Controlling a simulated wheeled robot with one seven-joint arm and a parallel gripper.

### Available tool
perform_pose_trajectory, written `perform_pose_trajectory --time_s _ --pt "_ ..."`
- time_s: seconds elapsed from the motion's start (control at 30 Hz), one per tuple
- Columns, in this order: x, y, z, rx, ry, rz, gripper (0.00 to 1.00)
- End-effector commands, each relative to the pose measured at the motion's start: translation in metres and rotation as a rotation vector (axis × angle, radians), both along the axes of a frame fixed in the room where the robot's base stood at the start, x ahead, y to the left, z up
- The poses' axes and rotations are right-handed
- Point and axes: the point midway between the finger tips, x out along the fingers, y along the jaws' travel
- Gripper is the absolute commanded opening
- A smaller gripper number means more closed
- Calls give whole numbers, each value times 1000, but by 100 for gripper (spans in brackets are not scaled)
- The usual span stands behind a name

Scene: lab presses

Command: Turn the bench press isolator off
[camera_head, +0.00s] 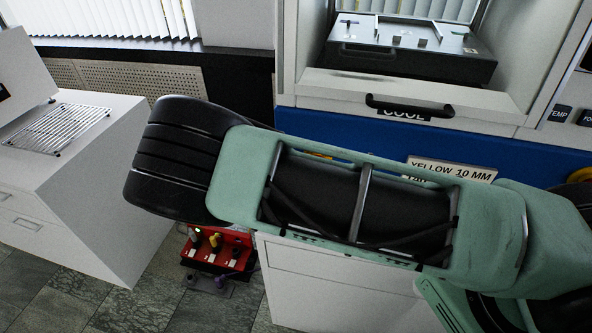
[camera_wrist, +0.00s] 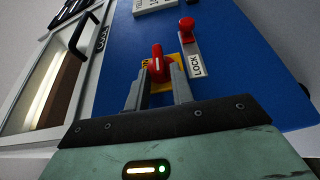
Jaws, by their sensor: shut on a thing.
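The isolator, a red rotary handle (camera_wrist: 156,62) on a yellow plate (camera_wrist: 174,62), sits on the blue press panel (camera_wrist: 236,45) in the wrist view. My gripper (camera_wrist: 160,73) is shut on the red handle, with one grey finger on each side of it. A red-knobbed lever (camera_wrist: 187,27) stands just right of the handle, above a white LOCK label (camera_wrist: 197,66). In the head view my green arm crosses in front of the press and hides the isolator and my fingers.
A black COOL handle (camera_head: 410,106) juts from the press front near my arm. A red box with several small levers (camera_head: 217,246) stands low beneath my arm. A white cabinet (camera_head: 75,185) with a wire rack is at left. Tiled floor shows between.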

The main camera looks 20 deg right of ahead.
Motion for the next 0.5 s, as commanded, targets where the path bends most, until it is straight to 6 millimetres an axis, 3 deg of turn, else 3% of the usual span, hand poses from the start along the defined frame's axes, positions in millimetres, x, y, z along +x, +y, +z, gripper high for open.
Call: perform_pose_trajectory --time_s 0.4,0.43,0.5 --pt "-1 -6 -3 -8 11 -9 0" --pt "-1 -6 -3 -8 11 -10 29" --pt "-1 -5 -2 -8 10 -9 35"
